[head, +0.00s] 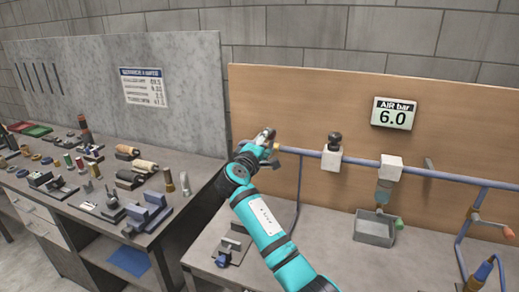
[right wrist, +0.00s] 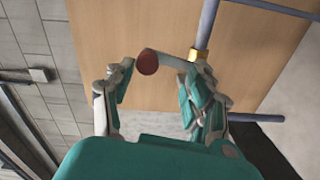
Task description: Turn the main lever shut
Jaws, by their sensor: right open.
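The main lever (right wrist: 150,61), a grey bar with a dark red round end, sits by a brass fitting (right wrist: 201,54) on the blue-grey pipe (right wrist: 206,25) in the right wrist view. My right gripper (right wrist: 157,82) is open, and the lever's red end shows between its fingertips. I cannot tell whether a finger touches it. In the head view my right gripper (head: 266,138) is at the left end of the pipe (head: 308,153), beside the brass fitting (head: 281,147), and hides most of the lever. My left gripper is not in view.
A gauge (head: 393,113) on the wooden back panel (head: 300,95) reads AIR bar 6.0. Right along the pipe are a black-knobbed valve (head: 334,142), a white block (head: 391,167) and a grey bin (head: 373,229). A cluttered bench (head: 160,232) stands left.

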